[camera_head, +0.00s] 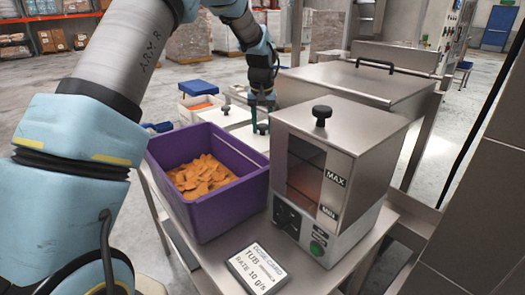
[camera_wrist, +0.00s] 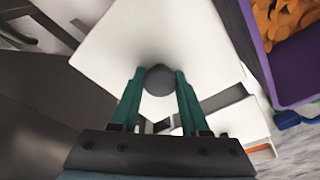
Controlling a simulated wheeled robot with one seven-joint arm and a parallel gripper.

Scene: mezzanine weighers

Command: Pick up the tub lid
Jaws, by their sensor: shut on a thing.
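The tub lid (camera_wrist: 140,48) is a flat white square plate with a round dark grey knob (camera_wrist: 160,80) at its middle. My gripper (camera_wrist: 157,76) has its two teal fingers closed on either side of this knob. In the head view my gripper (camera_head: 262,128) points down at the white lid (camera_head: 247,137), behind the steel machine and right of the purple crate. The machine hides part of the lid. I cannot tell whether the lid rests on a tub or is clear of it.
A purple crate (camera_head: 207,222) of orange pieces stands at the front left. A steel machine (camera_head: 365,130) with a black top knob stands close on the right. A card (camera_head: 257,268) lies in front.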

